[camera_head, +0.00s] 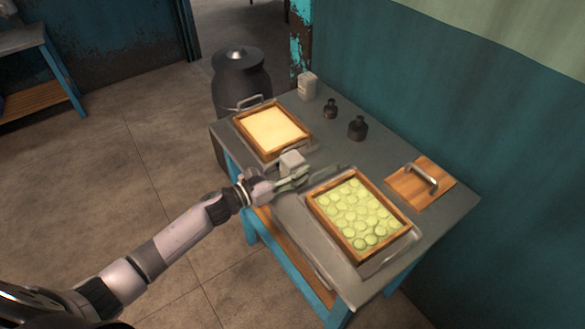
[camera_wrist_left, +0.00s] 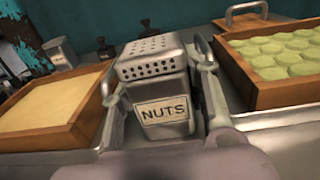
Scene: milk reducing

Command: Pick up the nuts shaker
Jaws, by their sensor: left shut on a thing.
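The nuts shaker (camera_wrist_left: 165,100) is a metal box with a perforated top and a "NUTS" label, upright in the middle of the left wrist view. It also shows in the head view (camera_head: 292,162), between the two wooden trays. My left gripper (camera_head: 290,179) is shut on the shaker, with a finger on each side of it in the left wrist view (camera_wrist_left: 158,92). I cannot tell whether the shaker's base touches the table. My right gripper is not in view.
A wooden frame of pale filling (camera_head: 271,131) stands left, and one of green round slices (camera_head: 358,216) stands right, both on the grey table (camera_head: 345,150). A handled wooden press (camera_head: 420,183), two dark weights (camera_head: 358,128) and a pale canister (camera_head: 307,86) stand behind.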

